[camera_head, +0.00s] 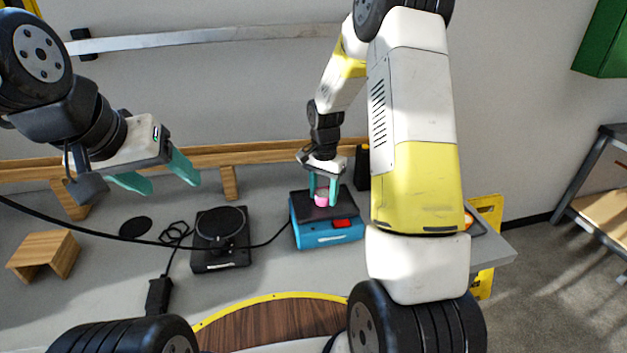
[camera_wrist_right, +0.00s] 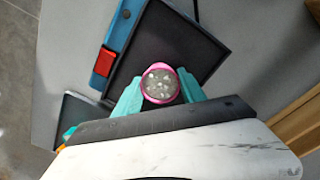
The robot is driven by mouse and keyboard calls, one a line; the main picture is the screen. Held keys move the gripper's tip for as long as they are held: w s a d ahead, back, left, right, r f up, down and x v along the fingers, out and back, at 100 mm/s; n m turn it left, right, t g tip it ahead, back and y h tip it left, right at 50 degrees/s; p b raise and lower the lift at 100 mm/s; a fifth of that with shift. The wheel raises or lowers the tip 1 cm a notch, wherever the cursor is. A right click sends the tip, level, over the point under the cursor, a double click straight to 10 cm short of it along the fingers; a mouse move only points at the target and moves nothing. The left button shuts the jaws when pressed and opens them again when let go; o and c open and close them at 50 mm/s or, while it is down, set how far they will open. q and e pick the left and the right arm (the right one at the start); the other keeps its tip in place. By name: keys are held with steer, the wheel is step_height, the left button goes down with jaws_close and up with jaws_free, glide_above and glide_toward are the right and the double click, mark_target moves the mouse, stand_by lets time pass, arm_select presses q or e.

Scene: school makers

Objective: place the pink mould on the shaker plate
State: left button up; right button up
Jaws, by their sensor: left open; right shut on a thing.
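The pink mould (camera_head: 321,201) is a small round cup; in the right wrist view the mould (camera_wrist_right: 160,84) shows a pink rim and a grey speckled filling. My right gripper (camera_head: 323,194) is shut on it, one teal finger on each side. The mould is at the black shaker plate (camera_head: 302,208) on top of the blue box; the plate (camera_wrist_right: 200,50) also shows in the right wrist view. I cannot tell whether the mould touches the plate. My left gripper (camera_head: 172,186) is open and empty, raised over the left of the bench.
The blue box has a red switch (camera_head: 342,224) at its front. A black device with a round top (camera_head: 220,228), a black disc (camera_head: 135,227), cables and a wooden stand (camera_head: 44,255) lie to the left. A wooden rail runs along the back.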

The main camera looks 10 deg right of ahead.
mark_target(323, 193)
steer(key=shift+f, duration=0.1)
steer(key=o, duration=1.4)
steer(key=s+r+n+t, duration=0.1)
steer(key=s+r, duration=0.1)
steer(key=r, duration=0.7)
steer(key=s+r+n, duration=0.1)
steer(key=s+r, duration=0.1)
steer(key=r, duration=0.7)
steer(key=s+r+n+t, duration=0.1)
steer(key=s+r+n, duration=0.1)
steer(key=s, duration=0.5)
steer(key=s+a+r+n+t+y, duration=0.1)
steer(key=s+r+n+t, duration=0.1)
steer(key=s, duration=0.5)
steer(key=s+a+r+n+t+y, duration=0.1)
steer(key=s+r+n+t, duration=0.1)
steer(key=s, duration=0.4)
steer(key=shift+s+a+r+n, duration=0.1)
steer(key=shift+s+r+n, duration=0.15)
steer(key=shift+r, duration=0.4)
steer(key=shift+s+a+r+n, duration=0.15)
steer(key=shift+r+n, duration=0.2)
steer(key=shift+r, duration=0.3)
